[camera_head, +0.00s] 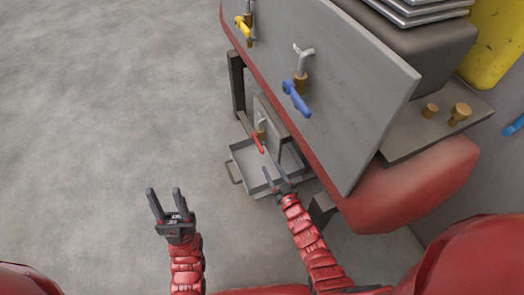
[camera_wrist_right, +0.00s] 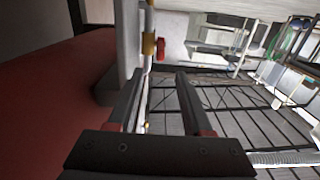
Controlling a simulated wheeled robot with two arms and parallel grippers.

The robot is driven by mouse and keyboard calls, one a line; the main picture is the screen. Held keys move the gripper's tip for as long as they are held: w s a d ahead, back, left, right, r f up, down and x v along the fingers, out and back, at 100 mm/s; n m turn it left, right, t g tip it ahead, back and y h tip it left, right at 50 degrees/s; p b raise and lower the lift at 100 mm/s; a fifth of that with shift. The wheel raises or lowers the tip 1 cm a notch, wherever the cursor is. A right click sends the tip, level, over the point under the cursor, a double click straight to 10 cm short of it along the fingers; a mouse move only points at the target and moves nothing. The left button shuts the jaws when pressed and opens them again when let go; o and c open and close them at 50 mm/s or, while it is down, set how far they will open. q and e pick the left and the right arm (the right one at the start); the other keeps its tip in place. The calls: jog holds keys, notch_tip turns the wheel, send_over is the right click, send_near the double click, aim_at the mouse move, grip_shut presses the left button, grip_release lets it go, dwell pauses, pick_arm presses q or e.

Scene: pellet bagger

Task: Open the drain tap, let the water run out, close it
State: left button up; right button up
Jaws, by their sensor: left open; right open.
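The drain tap, with a red lever (camera_head: 258,145) on a brass body, sits low on the machine above a grey metal tray (camera_head: 240,163). In the right wrist view the red lever (camera_wrist_right: 161,47) shows end-on beside the brass body (camera_wrist_right: 149,44), beyond my fingertips. My right gripper (camera_head: 274,180) is open and empty, over the tray's right part and short of the lever, not touching it. My left gripper (camera_head: 166,203) is open and empty above the floor, well left of the tray. No water shows at the tap; the tray looks empty.
A blue-lever tap (camera_head: 297,97) and a yellow-lever tap (camera_head: 243,27) are on the grey panel (camera_head: 350,110) above. The panel and red frame (camera_head: 400,190) stand close right of my right arm. The floor at left is clear.

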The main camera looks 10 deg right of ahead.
aim_at(263, 153)
jog(key=b+x, duration=0.3)
jog(key=x, duration=0.7)
jog(key=shift+c, duration=0.3)
grip_shut()
dwell(0.8)
